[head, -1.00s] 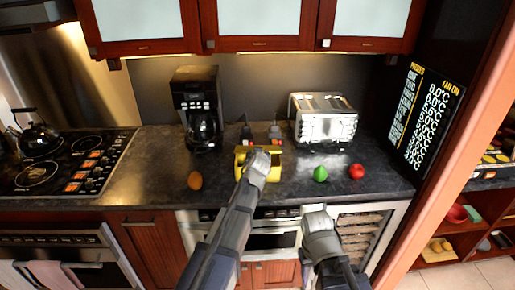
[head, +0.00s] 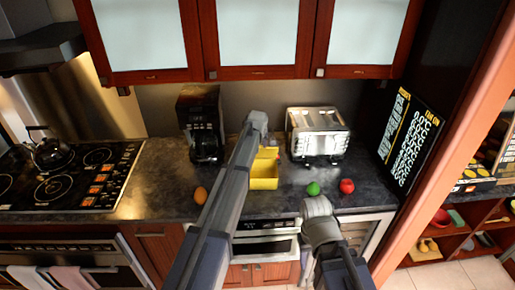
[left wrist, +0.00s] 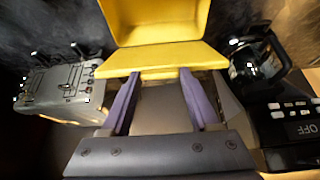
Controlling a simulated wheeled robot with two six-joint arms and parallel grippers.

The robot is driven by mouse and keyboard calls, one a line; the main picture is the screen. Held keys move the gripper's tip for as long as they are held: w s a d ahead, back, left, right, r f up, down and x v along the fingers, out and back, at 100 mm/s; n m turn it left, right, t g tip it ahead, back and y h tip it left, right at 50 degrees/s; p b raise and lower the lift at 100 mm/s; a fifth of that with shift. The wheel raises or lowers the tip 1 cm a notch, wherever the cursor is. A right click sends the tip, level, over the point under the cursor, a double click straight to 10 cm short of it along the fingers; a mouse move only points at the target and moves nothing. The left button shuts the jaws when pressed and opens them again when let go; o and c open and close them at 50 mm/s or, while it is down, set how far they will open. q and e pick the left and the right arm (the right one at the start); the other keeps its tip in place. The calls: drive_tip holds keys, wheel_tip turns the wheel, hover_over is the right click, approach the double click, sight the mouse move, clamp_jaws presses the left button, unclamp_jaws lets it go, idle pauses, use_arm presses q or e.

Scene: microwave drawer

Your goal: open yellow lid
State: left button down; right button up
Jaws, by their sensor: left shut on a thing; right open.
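A yellow box (head: 264,180) sits on the dark counter, with its lid (head: 268,152) raised toward the back. In the left wrist view the hollow yellow box (left wrist: 155,22) is at the top, with the lid's flat edge (left wrist: 165,60) at my fingertips. My left gripper (head: 257,122) is above and behind the box; its fingers are hidden in the head view. In the left wrist view its two purple fingers (left wrist: 160,78) are at the lid edge, shut on the lid. My right gripper (head: 316,206) is low in front of the counter, away from the box, open and empty.
A coffee maker (head: 202,125) stands left of the box and a toaster (head: 317,133) right of it. An orange egg-shaped item (head: 201,195), a green item (head: 313,189) and a red one (head: 347,186) lie near the front edge. Cabinets (head: 258,40) hang above.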

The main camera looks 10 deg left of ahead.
use_arm(q)
drive_tip(key=shift+w+a+r, duration=0.1)
drive_tip(key=shift+w, duration=0.35)
drive_tip(key=shift+w+a+r, duration=0.1)
drive_tip(key=shift+w, duration=0.3)
drive_tip(key=shift+s, duration=0.1)
idle(0.4)
drive_tip(key=shift+c, duration=0.6)
unclamp_jaws()
drive_tip(key=shift+r, duration=0.1)
drive_tip(key=p+v, duration=0.6)
drive_tip(key=v, duration=0.1)
drive_tip(key=shift+s+r+p, duration=0.2)
drive_tip(key=shift+s+p, duration=0.05)
drive_tip(key=shift+p, duration=0.15)
drive_tip(key=shift+d, duration=0.1)
